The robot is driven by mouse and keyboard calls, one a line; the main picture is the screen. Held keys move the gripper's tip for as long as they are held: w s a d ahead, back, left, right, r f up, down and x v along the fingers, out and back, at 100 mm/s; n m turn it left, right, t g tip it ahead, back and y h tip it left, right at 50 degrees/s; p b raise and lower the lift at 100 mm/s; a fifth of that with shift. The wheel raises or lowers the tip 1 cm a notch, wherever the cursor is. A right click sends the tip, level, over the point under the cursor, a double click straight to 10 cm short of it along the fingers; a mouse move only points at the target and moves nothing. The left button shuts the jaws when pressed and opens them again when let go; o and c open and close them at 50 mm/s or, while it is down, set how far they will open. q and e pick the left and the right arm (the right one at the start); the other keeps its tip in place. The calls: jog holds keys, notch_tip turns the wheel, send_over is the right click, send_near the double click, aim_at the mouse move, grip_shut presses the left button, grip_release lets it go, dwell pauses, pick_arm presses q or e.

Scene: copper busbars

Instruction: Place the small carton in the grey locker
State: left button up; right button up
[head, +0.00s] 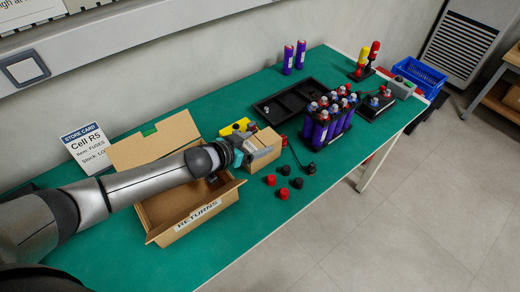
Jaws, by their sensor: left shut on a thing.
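The small carton (263,150) is a tan cardboard box over the green bench, just right of the open returns box. My left gripper (246,150) reaches across from the left and is shut on the carton's left side. The wrist hides part of the carton and the gripper fingers. I cannot tell whether the carton touches the bench. My right gripper is not in view. No grey locker shows in this view.
An open cardboard box marked RETURNS (198,213) lies under my left arm.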

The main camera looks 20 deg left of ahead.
pick_arm(q)
jog(key=shift+d, duration=0.1)
grip_shut()
